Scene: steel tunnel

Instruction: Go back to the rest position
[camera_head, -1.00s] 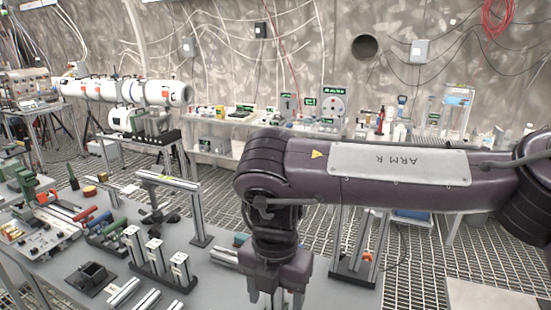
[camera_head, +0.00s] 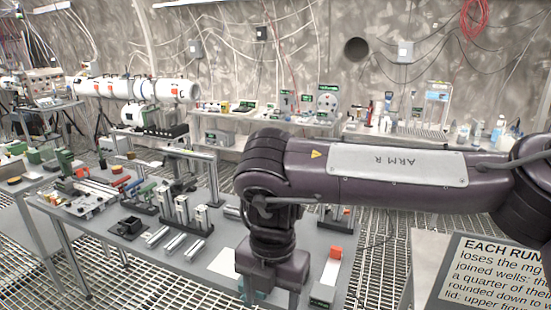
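My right arm, marked ARM R, reaches in from the right edge and bends downward. My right gripper (camera_head: 271,297) hangs at the bottom of the view, over the near right part of the grey workbench (camera_head: 190,262). Its two fingers look spread apart, with a gap between them; their tips are cut off by the picture's lower edge. I see nothing clearly held in it. A teal thing shows low behind the fingers, mostly hidden. My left gripper is not in view.
The workbench carries metal profile posts (camera_head: 180,212), a black block (camera_head: 129,228) and loose bars (camera_head: 171,244). An orange-topped piece (camera_head: 335,252) stands right of my gripper. A printed sign (camera_head: 492,272) is at lower right. Grated floor (camera_head: 377,262) lies between; a shelf bench runs along the wall.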

